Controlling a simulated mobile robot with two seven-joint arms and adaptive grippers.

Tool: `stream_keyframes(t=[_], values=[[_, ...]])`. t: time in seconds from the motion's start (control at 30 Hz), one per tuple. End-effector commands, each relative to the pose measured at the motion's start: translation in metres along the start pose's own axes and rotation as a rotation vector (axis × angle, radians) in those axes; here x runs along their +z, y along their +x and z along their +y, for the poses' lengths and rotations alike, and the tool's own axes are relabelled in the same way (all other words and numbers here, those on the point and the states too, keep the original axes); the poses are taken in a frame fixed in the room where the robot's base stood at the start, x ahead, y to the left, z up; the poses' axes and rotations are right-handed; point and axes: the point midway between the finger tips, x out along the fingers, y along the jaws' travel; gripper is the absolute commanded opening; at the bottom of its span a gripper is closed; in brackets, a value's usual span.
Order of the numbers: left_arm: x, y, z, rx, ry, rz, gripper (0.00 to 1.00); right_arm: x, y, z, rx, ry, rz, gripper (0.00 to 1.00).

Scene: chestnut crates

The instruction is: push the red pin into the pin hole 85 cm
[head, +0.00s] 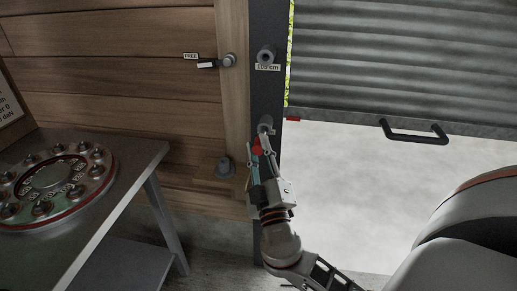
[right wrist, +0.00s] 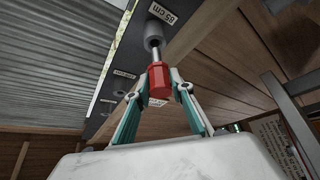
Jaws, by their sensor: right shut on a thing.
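The red pin (right wrist: 159,82) has a red grip and a thin metal shaft. My right gripper (right wrist: 162,86) is shut on the red grip, one finger on each side. The shaft points at the grey round collar of the 85 cm pin hole (right wrist: 154,33), and its tip meets or enters the collar; how deep I cannot tell. A length of bare shaft shows between grip and collar. In the head view, the red pin (head: 257,146) and my right gripper (head: 262,155) are just below the collar (head: 265,122) on the dark post. My left gripper is out of view.
A 105 cm collar (head: 266,54) sits higher on the dark post (head: 268,90). The ribbed shutter (head: 400,65) with a black handle (head: 413,137) hangs to the right, open below. A lever (head: 210,64) marked FREE is on the wooden wall. A metal table (head: 135,160) stands left.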

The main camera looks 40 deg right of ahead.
Motion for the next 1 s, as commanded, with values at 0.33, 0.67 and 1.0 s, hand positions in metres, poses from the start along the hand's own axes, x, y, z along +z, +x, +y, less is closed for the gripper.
stream_keyframes(t=[0.33, 0.67, 1.0], values=[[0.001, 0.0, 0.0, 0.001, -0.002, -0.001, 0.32, 0.0, 0.0, 0.0, 0.001, 0.0, 0.0, 0.0], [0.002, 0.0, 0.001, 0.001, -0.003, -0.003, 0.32, 0.002, 0.003, 0.0, 0.001, -0.001, 0.0, 0.0], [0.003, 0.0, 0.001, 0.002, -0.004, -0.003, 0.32, 0.007, 0.011, -0.001, 0.0, -0.001, 0.0, 0.0]])
